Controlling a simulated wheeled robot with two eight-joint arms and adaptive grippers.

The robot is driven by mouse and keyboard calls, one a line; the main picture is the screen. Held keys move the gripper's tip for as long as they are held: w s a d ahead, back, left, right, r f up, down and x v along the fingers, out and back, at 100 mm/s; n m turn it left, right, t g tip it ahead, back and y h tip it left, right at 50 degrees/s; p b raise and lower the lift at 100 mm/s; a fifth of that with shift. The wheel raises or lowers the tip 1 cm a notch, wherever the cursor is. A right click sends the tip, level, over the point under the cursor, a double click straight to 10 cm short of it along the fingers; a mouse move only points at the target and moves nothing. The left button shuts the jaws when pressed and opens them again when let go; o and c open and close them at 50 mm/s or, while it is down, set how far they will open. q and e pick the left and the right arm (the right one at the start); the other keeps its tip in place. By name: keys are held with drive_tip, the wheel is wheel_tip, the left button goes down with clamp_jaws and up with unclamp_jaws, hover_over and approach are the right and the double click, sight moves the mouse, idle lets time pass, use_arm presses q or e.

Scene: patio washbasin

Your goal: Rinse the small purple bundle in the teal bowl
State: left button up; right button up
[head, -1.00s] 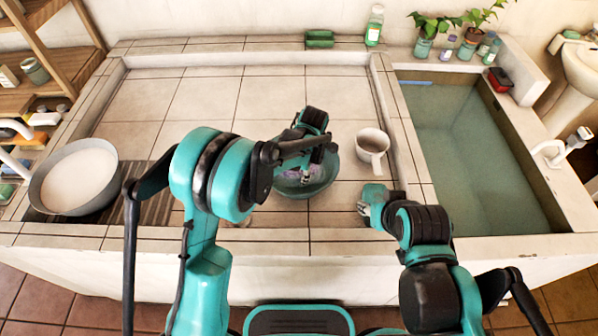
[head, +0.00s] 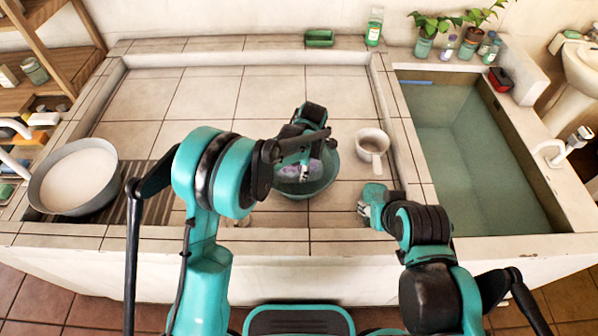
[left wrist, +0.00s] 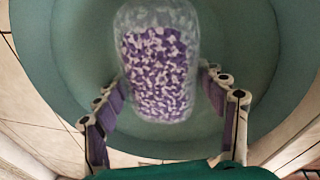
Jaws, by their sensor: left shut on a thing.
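The purple-and-white patterned bundle (left wrist: 158,75) is between the two fingers of my left gripper (left wrist: 165,110), which is shut on it. In the head view, the bundle (head: 291,172) shows purple and pale beside the left gripper (head: 303,164), over or inside the teal bowl (head: 325,184). The left wrist view looks down into the bowl (left wrist: 60,65); the bundle's far end looks pale and glassy. I cannot tell how deep the bundle sits. My right gripper (head: 364,211) is low over the counter, right of the bowl; its finger opening is too small to judge.
A light mug (head: 372,146) stands right of the bowl. A wide grey basin with white contents (head: 77,177) is at the left. A water-filled trough (head: 470,160) lies right. A green sponge or block (head: 320,38) and bottle (head: 374,27) stand on the back ledge. The counter behind the bowl is clear.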

use_arm(q)
drive_tip(key=shift+s+d, duration=0.1)
drive_tip(key=shift+s, duration=1.3)
drive_tip(key=shift+w+a, duration=0.2)
drive_tip(key=shift+w, duration=2.8)
drive_tip(key=shift+s+d+b, duration=0.2)
drive_tip(key=shift+s+b, duration=0.15)
drive_tip(key=shift+s, duration=2.65)
drive_tip(key=shift+w, duration=0.2)
drive_tip(key=shift+w, duration=1.3)
wheel_tip(320, 180, up, 12)
drive_tip(key=p, duration=0.8)
drive_tip(key=shift+r, duration=0.25)
